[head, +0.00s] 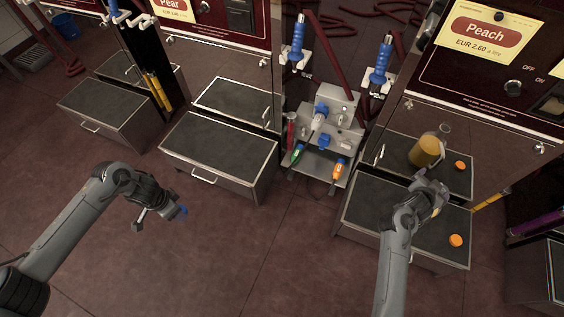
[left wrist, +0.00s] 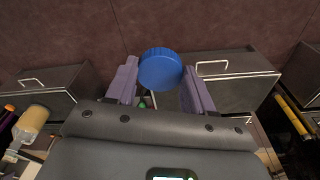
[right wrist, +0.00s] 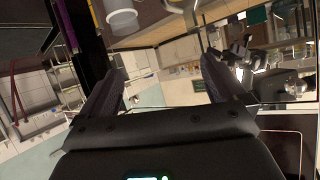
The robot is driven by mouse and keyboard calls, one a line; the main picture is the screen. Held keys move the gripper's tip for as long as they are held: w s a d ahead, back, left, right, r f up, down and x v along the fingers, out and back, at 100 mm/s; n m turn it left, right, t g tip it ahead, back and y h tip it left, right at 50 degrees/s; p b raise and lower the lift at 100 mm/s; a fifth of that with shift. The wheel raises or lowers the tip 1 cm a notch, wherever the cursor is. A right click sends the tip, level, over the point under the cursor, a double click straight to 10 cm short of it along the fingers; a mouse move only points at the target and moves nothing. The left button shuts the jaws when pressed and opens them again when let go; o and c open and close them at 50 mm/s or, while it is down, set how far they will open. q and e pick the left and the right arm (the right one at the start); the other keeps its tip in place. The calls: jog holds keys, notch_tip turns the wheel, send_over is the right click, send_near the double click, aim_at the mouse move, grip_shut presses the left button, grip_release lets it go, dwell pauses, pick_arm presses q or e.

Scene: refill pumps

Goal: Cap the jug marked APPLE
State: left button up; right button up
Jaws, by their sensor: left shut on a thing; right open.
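My left gripper (head: 176,212) is shut on a blue cap (left wrist: 160,69) and holds it in the air over open floor. The cap sits upright between the fingertips in the left wrist view. A jug with amber liquid (head: 426,151) shows at the shiny panel under the Peach sign; I cannot tell whether this is the jug or its reflection. A jug with amber contents (left wrist: 31,121) also shows at the left of the left wrist view. No APPLE mark is readable. My right gripper (head: 440,192) is open, near that bench, with nothing between its fingers in the right wrist view (right wrist: 160,88).
An orange cap (head: 456,240) lies on the right bench and seems mirrored in the panel behind. A grey stand (head: 330,150) with several coloured nozzles is at centre. The middle bench (head: 220,150) is empty. Floor between the arms is clear.

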pick_arm(q)
jog(key=s+a+f+m+b, duration=0.2)
jog(key=a+f, duration=0.2)
jog(key=f, duration=0.2)
jog(key=s+a+f+m+b, duration=0.2)
jog(key=a+f+b, duration=0.1)
jog(key=f, duration=0.4)
jog(key=shift+s+a+f, duration=0.3)
jog(key=shift+a, duration=0.6)
pick_arm(e)
notch_tip(320, 180, down, 10)
jog(key=a+m+g+h, duration=0.2)
jog(key=m+g+h, duration=0.1)
jog(key=g, duration=0.2)
jog(key=shift+f+m, duration=0.2)
jog(key=shift+m, duration=0.2)
jog(key=b+x, duration=0.5)
jog(key=x, duration=0.1)
jog(key=shift+s+f, duration=0.1)
jog(key=shift+d+f, duration=0.1)
jog(key=shift+d, duration=0.3)
pick_arm(q)
notch_tip(320, 180, down, 5)
jog(key=shift+f+b, duration=0.1)
jog(key=shift+b, duration=0.2)
